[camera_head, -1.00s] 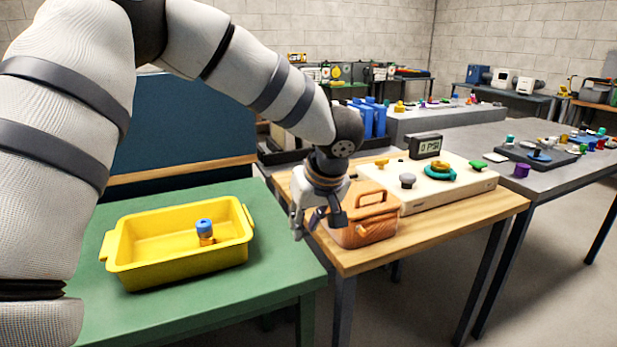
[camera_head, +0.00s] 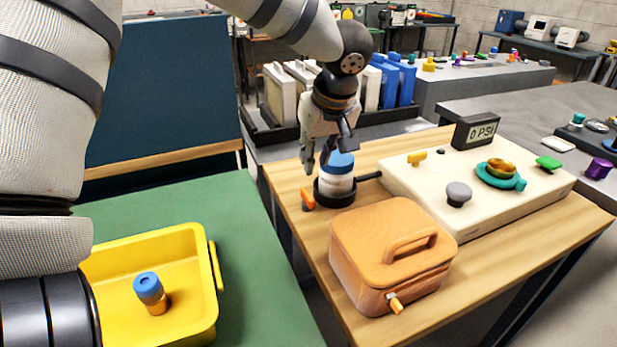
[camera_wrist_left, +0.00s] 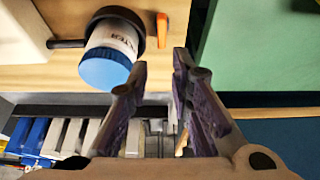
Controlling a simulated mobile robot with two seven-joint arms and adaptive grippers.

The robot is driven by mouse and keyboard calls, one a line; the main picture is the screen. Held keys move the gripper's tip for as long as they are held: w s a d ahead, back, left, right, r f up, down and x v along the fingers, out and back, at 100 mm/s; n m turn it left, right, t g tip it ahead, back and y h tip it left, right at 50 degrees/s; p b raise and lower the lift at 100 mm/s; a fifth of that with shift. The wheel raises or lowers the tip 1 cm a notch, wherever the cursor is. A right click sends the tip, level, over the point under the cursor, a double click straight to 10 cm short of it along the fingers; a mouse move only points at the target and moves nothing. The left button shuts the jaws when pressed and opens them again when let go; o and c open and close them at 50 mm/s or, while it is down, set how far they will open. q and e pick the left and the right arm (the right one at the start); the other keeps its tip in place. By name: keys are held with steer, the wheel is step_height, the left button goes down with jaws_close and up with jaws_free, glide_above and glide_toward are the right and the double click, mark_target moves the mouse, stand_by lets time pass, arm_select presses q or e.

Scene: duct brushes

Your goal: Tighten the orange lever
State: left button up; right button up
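The orange lever (camera_head: 307,199) sticks out from the left side of a black ring clamp (camera_head: 335,193) on the wooden table. The clamp surrounds a white canister (camera_head: 336,184) with a blue end, standing upright. My left gripper (camera_head: 327,160) is above and beside the canister, its fingers apart and empty. In the left wrist view the orange lever (camera_wrist_left: 162,30) lies beyond the fingertips of my left gripper (camera_wrist_left: 162,62), apart from them. The canister's blue end (camera_wrist_left: 105,68) is left of the fingers there. My right gripper is not in view.
A cream panel (camera_head: 470,190) with knobs and a 0 PSI display (camera_head: 476,131) is to the right. A yellow tray (camera_head: 190,320) holding a blue-capped item (camera_head: 150,290) sits on the green table (camera_head: 250,290).

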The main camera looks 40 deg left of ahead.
mark_target(307, 192)
arm_select(q)
steer(key=x, duration=0.5)
steer(key=b+x, duration=0.1)
steer(key=x, duration=0.5)
steer(key=shift+s+f, duration=0.2)
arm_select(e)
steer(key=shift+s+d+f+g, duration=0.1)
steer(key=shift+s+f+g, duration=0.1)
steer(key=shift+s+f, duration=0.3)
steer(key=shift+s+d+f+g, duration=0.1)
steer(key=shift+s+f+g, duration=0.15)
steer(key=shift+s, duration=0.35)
arm_select(q)
jaws_close()
